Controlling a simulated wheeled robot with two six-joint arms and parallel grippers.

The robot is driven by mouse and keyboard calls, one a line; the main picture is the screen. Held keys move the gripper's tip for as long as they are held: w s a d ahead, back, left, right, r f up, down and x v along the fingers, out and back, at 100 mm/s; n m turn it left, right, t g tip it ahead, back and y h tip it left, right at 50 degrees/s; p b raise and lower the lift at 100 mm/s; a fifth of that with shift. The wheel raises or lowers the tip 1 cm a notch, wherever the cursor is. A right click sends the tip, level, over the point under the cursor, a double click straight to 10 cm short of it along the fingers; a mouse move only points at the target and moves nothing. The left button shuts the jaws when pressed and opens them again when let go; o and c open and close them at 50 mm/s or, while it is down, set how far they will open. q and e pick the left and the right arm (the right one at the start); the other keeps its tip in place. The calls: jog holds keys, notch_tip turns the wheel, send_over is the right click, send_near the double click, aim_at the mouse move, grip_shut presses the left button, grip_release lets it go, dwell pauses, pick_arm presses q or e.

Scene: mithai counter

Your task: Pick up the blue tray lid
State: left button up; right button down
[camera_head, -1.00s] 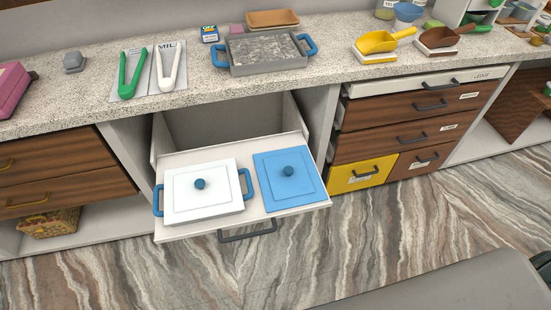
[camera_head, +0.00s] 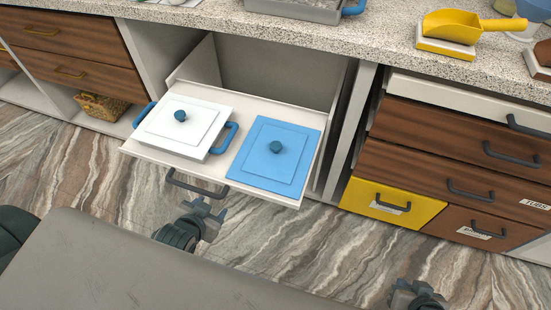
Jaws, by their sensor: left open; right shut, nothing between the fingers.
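My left gripper (camera_head: 209,208) is open and empty, in front of the drawer and apart from the lid. My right gripper (camera_head: 416,292) is shut and empty at the bottom edge, right of and well away from the lid; it is partly cut off.
The drawer's dark handle (camera_head: 192,187) sticks out near my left gripper. The counter (camera_head: 330,28) overhangs behind the drawer, with a grey tray (camera_head: 295,10) and a yellow scoop (camera_head: 470,24) on it. A yellow drawer front (camera_head: 385,204) stands to the right. Open floor lies in front.

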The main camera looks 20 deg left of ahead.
pick_arm(q)
jog(key=w+a+r+m+t+h, duration=0.1)
jog(key=w+r+m+t+h, duration=0.2)
jog(key=w+r+m+t, duration=1.05)
jog(key=w+d+r+m+g+h, duration=0.1)
jog(key=d+m+g+h, duration=0.3)
jog(key=m, duration=0.6)
jog(key=w+d+m+g+h, duration=0.15)
jog(key=m+g+h, duration=0.3)
jog(key=m, duration=0.65)
jog(key=m+g, duration=0.5)
jog(key=m, duration=0.3)
send_near(271, 147)
jog(key=shift+w+d+r+y, duration=0.25)
jog(key=shift+w+d+r, duration=0.15)
jog(key=shift+d+r, duration=0.2)
jog(key=shift+w+f+m, duration=0.15)
jog(key=shift+f+m, duration=0.1)
jog(key=shift+f, duration=0.15)
jog(key=x, duration=1)
jog(key=shift+d+f+b, duration=0.1)
jog(key=shift+f+b, duration=0.2)
jog(key=shift+b, duration=0.1)
pick_arm(e)
jog(key=r, duration=0.1)
jog(key=a+r, duration=0.1)
jog(key=shift+r+t, duration=0.4)
